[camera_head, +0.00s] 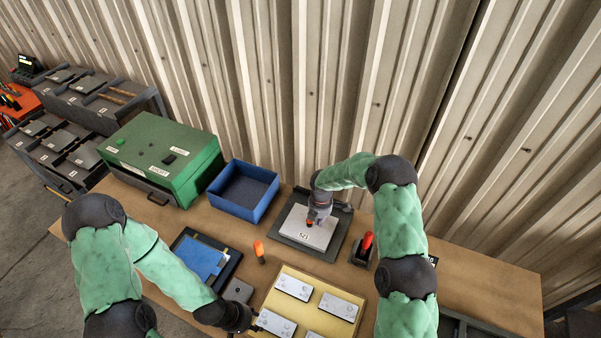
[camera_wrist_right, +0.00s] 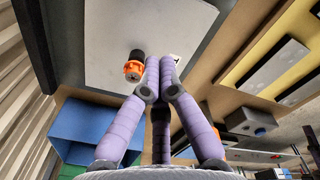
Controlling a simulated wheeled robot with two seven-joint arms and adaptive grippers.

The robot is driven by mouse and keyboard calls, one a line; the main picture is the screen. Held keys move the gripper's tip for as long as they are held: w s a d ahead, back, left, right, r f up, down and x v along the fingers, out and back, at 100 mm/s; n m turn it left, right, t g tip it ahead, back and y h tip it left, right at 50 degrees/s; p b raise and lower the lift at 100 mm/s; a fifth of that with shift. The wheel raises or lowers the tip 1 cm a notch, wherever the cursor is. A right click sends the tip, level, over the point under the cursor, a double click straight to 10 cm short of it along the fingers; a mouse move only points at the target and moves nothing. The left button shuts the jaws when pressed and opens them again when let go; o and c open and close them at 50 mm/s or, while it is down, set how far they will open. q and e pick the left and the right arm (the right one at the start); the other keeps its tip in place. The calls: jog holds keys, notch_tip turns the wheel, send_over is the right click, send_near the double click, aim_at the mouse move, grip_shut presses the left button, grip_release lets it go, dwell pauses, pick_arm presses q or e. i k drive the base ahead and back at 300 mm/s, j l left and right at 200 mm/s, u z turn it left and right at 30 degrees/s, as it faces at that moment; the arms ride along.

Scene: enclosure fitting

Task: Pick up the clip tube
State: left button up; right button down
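A small orange and black piece (camera_head: 309,223), possibly the clip tube, is on the pale grey plate (camera_head: 293,231); it also shows in the right wrist view (camera_wrist_right: 134,66). My right gripper (camera_wrist_right: 160,78) is over this plate with its purple fingertips together. The piece is beside the fingertips, not between them. An orange-topped item (camera_head: 259,249) stands on the table left of the plate; I cannot tell whether it is the clip tube. My left gripper (camera_head: 246,319) is low at the left edge of the yellow board; its fingers are too small to read.
A yellow board (camera_head: 313,290) holds several light plates. A blue bin (camera_head: 244,189) and green case (camera_head: 167,157) stand at the back left. A red-handled item (camera_head: 366,242) stands in a dark holder right of the plate. The table's right end is mostly clear.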

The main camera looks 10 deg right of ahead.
aim_at(258, 247)
jog(key=k+j, duration=0.2)
jog(key=k, duration=0.3)
jog(key=k+j, duration=0.2)
jog(key=k, duration=0.25)
